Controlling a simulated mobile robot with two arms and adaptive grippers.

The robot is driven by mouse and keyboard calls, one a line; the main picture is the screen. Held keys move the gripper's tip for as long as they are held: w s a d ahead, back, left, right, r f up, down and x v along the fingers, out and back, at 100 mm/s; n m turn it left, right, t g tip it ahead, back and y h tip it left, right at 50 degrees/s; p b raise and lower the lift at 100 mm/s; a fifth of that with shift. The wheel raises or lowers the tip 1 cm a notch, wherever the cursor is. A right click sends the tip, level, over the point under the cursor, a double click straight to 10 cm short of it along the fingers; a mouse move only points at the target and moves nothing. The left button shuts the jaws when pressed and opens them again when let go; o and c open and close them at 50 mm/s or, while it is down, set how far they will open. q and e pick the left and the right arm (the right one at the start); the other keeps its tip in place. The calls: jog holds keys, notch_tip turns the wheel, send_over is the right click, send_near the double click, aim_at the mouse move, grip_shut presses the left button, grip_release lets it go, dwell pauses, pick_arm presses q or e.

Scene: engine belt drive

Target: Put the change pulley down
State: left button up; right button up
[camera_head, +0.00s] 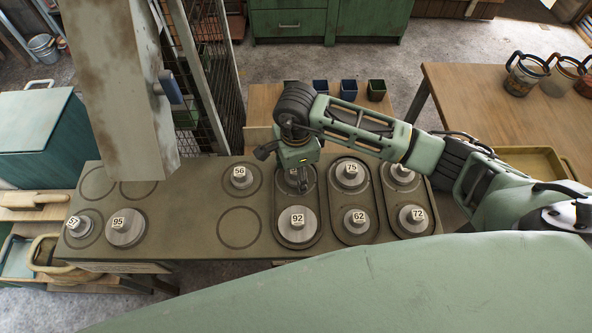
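My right gripper (299,184) points down at the upper end of the tray slot that also holds pulley 92. A grey change pulley (290,176) is directly under it, mostly hidden by the fingers, its label unreadable. I cannot tell whether the fingers grip its hub or whether it rests on the tray. Pulley 92 (297,226) lies at the lower end of that slot. Pulleys 75 (350,176) and 62 (359,222) lie in the middle slot. Pulley 72 (411,221) and another pulley (400,176) lie in the right slot. My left gripper is out of view.
The board (190,232) also carries pulleys 56 (240,178), 95 (125,230) and 57 (80,228). Empty ring marks show below 56 and at the upper left. A rusty column (120,80) stands over the board's left. Small bins (348,90) stand behind.

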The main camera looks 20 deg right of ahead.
jog(key=shift+r, duration=0.55)
notch_tip(320, 180, up, 11)
jog(key=b, duration=0.2)
jog(key=shift+s, duration=0.1)
dwell(0.4)
